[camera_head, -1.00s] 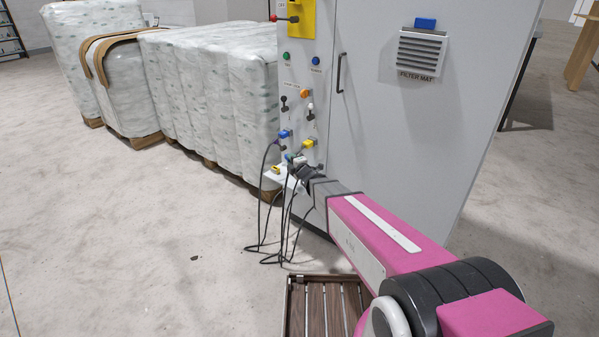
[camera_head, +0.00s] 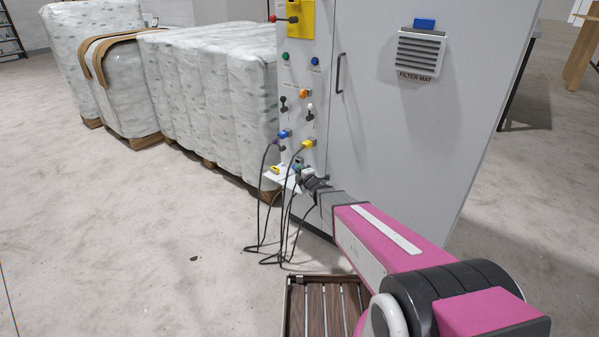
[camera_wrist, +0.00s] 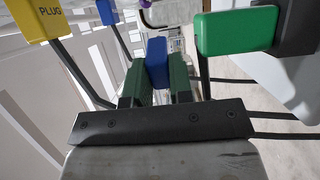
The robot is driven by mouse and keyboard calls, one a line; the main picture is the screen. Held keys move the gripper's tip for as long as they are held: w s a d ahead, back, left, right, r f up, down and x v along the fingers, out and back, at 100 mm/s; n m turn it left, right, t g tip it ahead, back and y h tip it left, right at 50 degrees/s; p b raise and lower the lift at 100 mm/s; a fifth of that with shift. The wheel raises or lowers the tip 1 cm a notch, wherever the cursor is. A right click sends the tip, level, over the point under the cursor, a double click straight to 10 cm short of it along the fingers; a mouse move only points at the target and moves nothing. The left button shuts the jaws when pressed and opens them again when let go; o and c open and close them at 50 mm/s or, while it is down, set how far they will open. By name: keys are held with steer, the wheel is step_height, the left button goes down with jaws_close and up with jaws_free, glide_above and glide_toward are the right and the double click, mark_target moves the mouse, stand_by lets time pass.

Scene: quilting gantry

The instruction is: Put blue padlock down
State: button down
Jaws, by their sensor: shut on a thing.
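My gripper (camera_wrist: 158,88) is shut on the blue padlock (camera_wrist: 157,60), which sits between the two green finger pads in the wrist view. In the head view my gripper (camera_head: 302,172) is low by the front of the grey cabinet, at a small white shelf (camera_head: 278,179). The padlock is too small and covered there to make out clearly. I cannot tell whether it touches the shelf.
A green block (camera_wrist: 236,33) is close right of the padlock. A yellow plug (camera_wrist: 40,18) is at upper left, with cables nearby. Several cables (camera_head: 262,215) hang before the grey cabinet (camera_head: 400,130). A slatted wooden crate (camera_head: 290,310) is on the floor. Open floor lies left.

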steer(key=shift+f, duration=0.55)
steer(key=c, duration=1)
jaws_free()
steer(key=shift+f, duration=0.1)
